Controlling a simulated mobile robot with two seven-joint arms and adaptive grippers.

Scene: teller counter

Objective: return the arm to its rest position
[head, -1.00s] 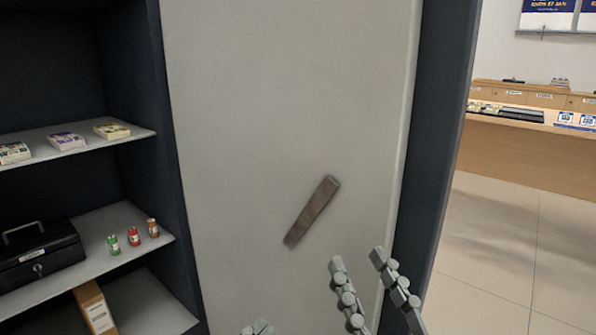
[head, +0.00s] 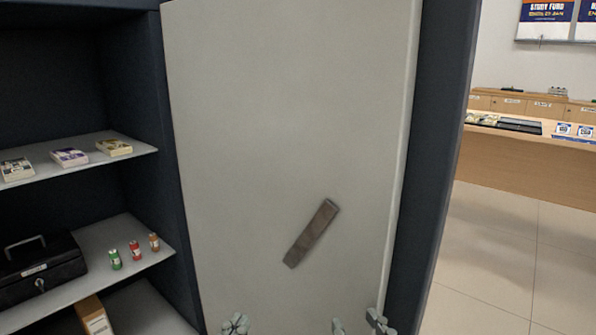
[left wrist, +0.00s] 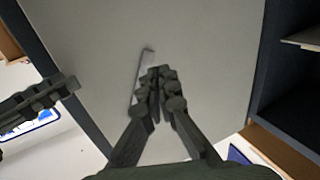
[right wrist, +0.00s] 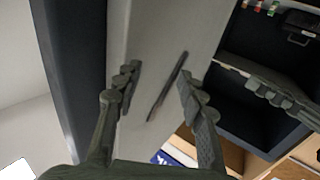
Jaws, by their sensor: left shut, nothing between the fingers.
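My left gripper (head: 235,325) is at the bottom edge of the head view, in front of the open safe door's pale inner face. In the left wrist view its fingers (left wrist: 161,85) are together with nothing between them. My right gripper (head: 357,324) is also at the bottom edge, to the right of the left one. In the right wrist view its fingers (right wrist: 157,90) are apart and empty. Most of both arms is out of the head view.
The door panel (head: 290,110) carries a brown handle (head: 311,233). To the left, shelves hold banknote bundles (head: 69,157), a black cash box (head: 40,267) and small coloured rolls (head: 135,250). Open tiled floor (head: 500,245) and a wooden counter (head: 540,165) lie to the right.

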